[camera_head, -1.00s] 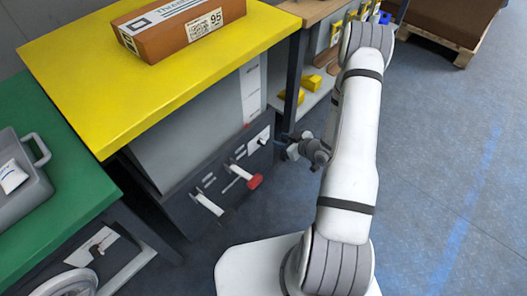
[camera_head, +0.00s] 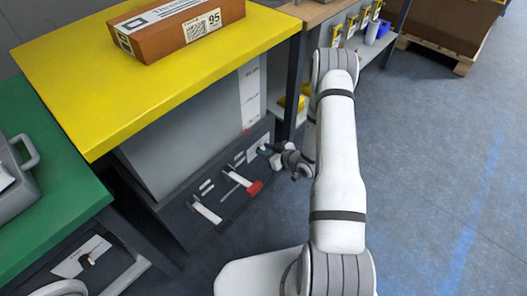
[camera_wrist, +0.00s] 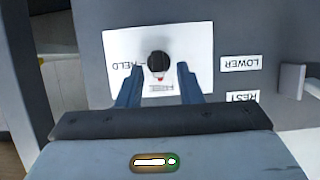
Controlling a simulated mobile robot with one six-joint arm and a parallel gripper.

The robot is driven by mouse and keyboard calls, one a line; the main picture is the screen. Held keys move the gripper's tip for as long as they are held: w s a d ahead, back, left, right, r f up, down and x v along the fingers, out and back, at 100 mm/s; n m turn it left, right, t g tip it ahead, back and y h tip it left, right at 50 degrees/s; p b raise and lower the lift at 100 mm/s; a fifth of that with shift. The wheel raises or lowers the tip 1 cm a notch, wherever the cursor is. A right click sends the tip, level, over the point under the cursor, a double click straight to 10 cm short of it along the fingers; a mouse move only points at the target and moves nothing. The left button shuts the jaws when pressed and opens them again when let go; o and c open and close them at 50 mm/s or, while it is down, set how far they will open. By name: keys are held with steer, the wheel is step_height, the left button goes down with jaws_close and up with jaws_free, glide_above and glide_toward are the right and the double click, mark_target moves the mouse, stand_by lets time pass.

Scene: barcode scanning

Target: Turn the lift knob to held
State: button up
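The lift knob (camera_wrist: 159,62) is a round black knob on a white plate (camera_wrist: 194,42) in the wrist view. The word HELD shows upside down left of it. A small red mark and a partly hidden label lie just below the knob. My gripper (camera_wrist: 159,72) is open, with one blue finger on each side of the knob and a gap to each. I cannot tell how far the fingertips reach past its face. In the head view my gripper (camera_head: 265,150) is at the right end of the dark front panel (camera_head: 178,213) and hides the knob.
A red-ended lever (camera_head: 254,188) and a white lever (camera_head: 207,212) stick out left of my gripper. LOWER (camera_wrist: 240,63) and REST (camera_wrist: 242,97) labels are right of the plate. A yellow tabletop (camera_head: 85,85) with an orange box (camera_head: 180,32) is above.

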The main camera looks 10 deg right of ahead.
steer(key=shift+c, duration=0.4)
jaws_close()
steer(key=c, duration=0.6)
jaws_free()
steer(key=shift+s+a+r, duration=0.1)
steer(key=shift+a, duration=0.25)
steer(key=shift+d, duration=0.25)
jaws_close()
